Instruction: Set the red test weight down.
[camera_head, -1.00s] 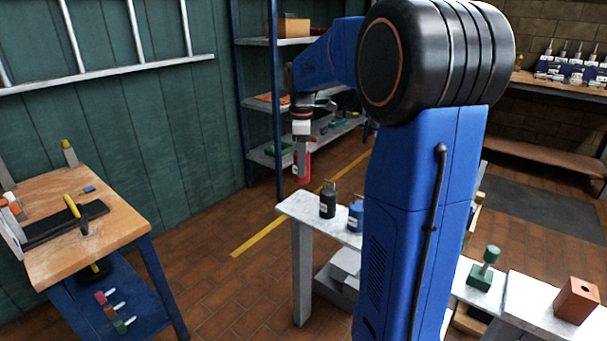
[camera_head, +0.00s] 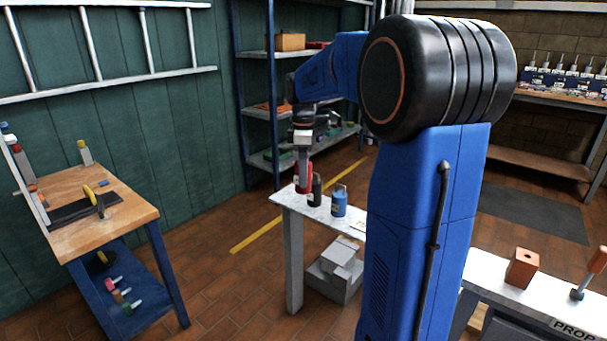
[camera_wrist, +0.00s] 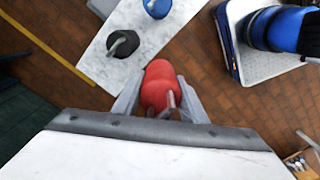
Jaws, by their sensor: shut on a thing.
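The red test weight (camera_head: 304,180) is held by my gripper (camera_head: 303,165), which points down at the left end of a white marble-topped bench (camera_head: 287,198). In the wrist view the red weight (camera_wrist: 158,88) sits between the two fingers of my gripper (camera_wrist: 157,100), which are shut on it. There it overlaps the edge of the bench top (camera_wrist: 150,30). I cannot tell whether its base touches the bench. A blue weight (camera_head: 339,201) stands further right.
A wooden-topped workbench (camera_head: 130,215) with tools stands at the left. Blue shelving (camera_head: 275,110) is behind my gripper. Grey blocks (camera_head: 337,265) lie below the marble bench. A brown block (camera_head: 522,268) stands on a white surface at right.

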